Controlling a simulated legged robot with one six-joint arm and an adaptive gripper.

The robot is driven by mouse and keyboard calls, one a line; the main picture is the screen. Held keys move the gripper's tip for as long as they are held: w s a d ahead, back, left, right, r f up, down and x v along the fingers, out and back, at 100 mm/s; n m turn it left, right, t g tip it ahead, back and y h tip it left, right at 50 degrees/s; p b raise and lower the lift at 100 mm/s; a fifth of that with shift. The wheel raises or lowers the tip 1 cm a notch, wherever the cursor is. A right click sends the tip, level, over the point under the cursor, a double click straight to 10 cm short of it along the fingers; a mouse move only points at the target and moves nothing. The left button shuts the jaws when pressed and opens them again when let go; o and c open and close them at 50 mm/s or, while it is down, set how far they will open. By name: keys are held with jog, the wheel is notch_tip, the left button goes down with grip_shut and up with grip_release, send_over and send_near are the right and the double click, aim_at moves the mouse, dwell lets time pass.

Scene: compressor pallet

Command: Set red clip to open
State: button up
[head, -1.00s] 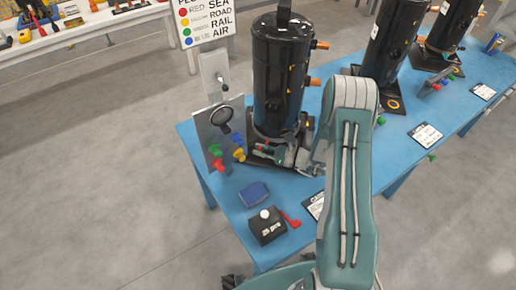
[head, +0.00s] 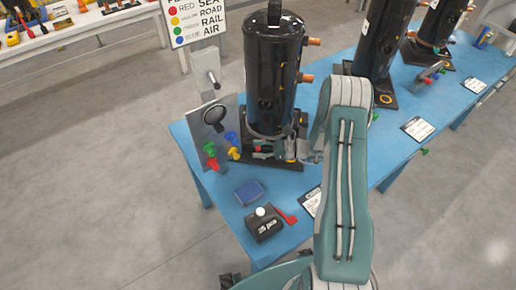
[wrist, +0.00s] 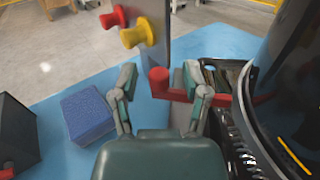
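The red clip (wrist: 160,82) shows in the wrist view as a red upright knob with a bar running right, low beside the black compressor (wrist: 295,110). My gripper (wrist: 160,78) is open, with one finger on each side of the red knob. The right finger is close to it and covers part of the bar; I cannot tell whether they touch. A gap shows at the left finger. In the head view my gripper (head: 268,150) is at the foot of the nearest compressor (head: 272,80), where a bit of red shows. The clip's far end is hidden.
A grey upright panel (head: 212,122) with coloured knobs stands left of the compressor. A blue block (head: 250,191), a black box with a white button (head: 265,226) and a red lever (head: 286,216) sit on the blue table (head: 195,150). More compressors stand to the right.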

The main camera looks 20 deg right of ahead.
jog(key=v, duration=1.2)
dwell(0.3)
jog(key=s+a+r+n+g+h, duration=0.3)
jog(key=a+r+n+g+h, duration=0.15)
jog(key=r, duration=0.45)
jog(key=s+a+r+n+g+h, duration=0.3)
jog(key=a+r+n, duration=0.3)
jog(key=r, duration=0.2)
jog(key=s+a+r+n+t+h, duration=0.1)
jog(key=s+r+n+t+h, duration=0.2)
jog(key=s, duration=0.5)
jog(key=s+a+r+n+t+h, duration=0.1)
jog(key=s+r+n+t+h, duration=0.3)
jog(key=s+r+n+h, duration=0.2)
jog(key=shift+s+a+r+n, duration=0.3)
jog(key=shift+s+r+n, duration=0.9)
jog(key=shift+r, duration=0.75)
